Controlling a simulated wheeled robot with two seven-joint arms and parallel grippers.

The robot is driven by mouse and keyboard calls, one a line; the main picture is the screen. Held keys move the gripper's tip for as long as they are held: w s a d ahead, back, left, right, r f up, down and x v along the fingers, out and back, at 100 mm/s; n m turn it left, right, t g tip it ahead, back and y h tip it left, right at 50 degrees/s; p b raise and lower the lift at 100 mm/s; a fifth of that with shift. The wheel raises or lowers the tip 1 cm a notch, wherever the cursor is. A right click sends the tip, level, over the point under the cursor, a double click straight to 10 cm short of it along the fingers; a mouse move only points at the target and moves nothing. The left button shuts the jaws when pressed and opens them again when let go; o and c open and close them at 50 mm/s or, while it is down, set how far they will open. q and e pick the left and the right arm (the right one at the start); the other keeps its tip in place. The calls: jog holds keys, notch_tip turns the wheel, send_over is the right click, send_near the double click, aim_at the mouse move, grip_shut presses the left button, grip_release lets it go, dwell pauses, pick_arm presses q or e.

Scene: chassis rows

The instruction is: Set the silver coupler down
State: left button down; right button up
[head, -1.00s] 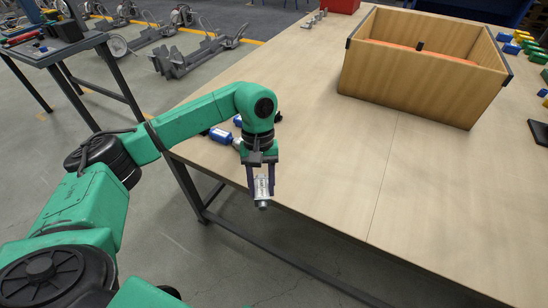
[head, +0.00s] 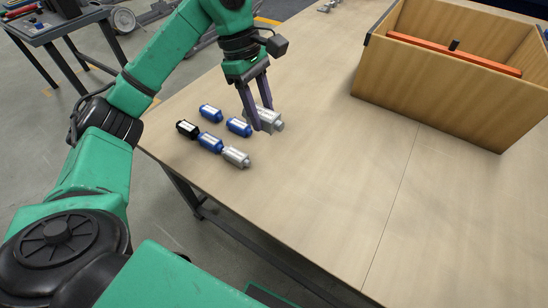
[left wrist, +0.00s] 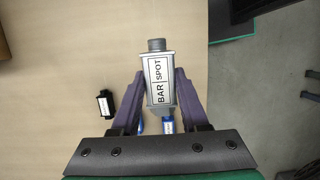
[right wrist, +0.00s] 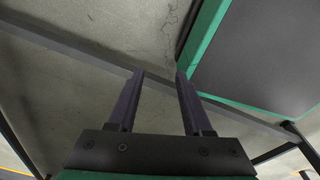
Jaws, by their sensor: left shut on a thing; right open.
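The silver coupler (head: 277,124) is between the fingers of my left gripper (head: 260,127), which is shut on it. It is at or just above the table top, right of the blue couplers; I cannot tell whether it touches the wood. In the left wrist view the coupler (left wrist: 160,78) shows a white label reading "BAR SPOT" and a grey stub end, with a finger on each side. A second silver coupler (head: 236,156) lies on the table nearer the front edge. My right gripper (right wrist: 159,76) is open and empty, with floor and a table frame bar beyond it.
Blue couplers (head: 238,127), (head: 210,113) and (head: 210,142) and a black coupler (head: 187,129) lie close left of my left gripper. A wooden box (head: 430,97) with an orange bar inside stands at the right. The table (head: 330,190) between is clear.

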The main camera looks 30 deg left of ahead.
pick_arm(q)
notch_tip(320, 180, down, 4)
jog(key=shift+s+r+b, duration=0.1)
jog(key=shift+s+b, duration=0.05)
jog(key=shift+b, duration=0.45)
send_over(267, 178)
jog(key=a, duration=0.1)
notch_tip(267, 178, down, 5)
notch_tip(267, 178, down, 11)
jog(key=shift+r+p, duration=0.2)
jog(key=shift+p, duration=0.35)
jog(key=shift+f, duration=0.35)
jog(key=shift+c, duration=2.1)
grip_release()
jog(key=shift+r, duration=0.1)
pick_arm(e)
jog(key=shift+s+f, duration=0.15)
jog(key=shift+s, duration=0.35)
jog(key=shift+s+f, duration=0.15)
jog(key=shift+s, duration=0.35)
